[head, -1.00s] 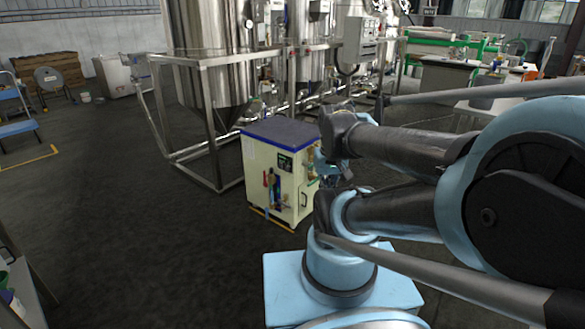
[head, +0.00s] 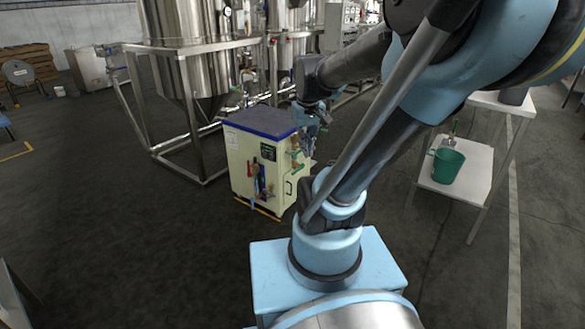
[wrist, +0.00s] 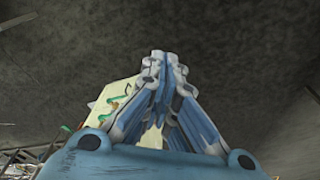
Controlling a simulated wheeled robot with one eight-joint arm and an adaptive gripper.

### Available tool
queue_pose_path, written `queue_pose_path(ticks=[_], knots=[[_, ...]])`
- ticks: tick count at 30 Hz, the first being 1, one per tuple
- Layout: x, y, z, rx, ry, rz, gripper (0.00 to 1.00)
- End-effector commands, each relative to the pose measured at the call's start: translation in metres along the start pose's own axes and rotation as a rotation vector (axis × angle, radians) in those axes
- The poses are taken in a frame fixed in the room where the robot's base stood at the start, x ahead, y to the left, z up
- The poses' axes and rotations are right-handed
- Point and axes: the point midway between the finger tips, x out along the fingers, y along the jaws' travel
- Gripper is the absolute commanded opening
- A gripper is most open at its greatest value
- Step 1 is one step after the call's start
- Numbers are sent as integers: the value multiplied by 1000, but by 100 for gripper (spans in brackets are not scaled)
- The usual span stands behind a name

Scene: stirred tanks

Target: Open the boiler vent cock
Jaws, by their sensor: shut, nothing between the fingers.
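The boiler (head: 240,163) is a cream cabinet with a dark blue top, upright on the floor in the head view. Green-handled fittings (head: 297,165) show on its right side, partly hidden by my gripper. In the wrist view part of the cream cabinet (wrist: 122,92) shows behind the fingers, with a green handle (wrist: 115,104) left of them. I cannot tell which fitting is the vent cock. My gripper (wrist: 163,62) is shut and empty. In the head view my gripper (head: 307,145) is small, beside the boiler's right side; contact cannot be told.
Steel tanks in a pipe frame (head: 188,95) stand behind the boiler. A white side table (head: 466,185) on the right carries a green bucket (head: 447,166). The floor left of and in front of the boiler is clear.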

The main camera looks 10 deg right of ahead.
Motion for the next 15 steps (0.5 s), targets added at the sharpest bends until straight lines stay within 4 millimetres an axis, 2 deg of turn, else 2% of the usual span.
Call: queue_pose_path(ticks=[15], knots=[[-15,20,-91,-109,-51,9,0]])
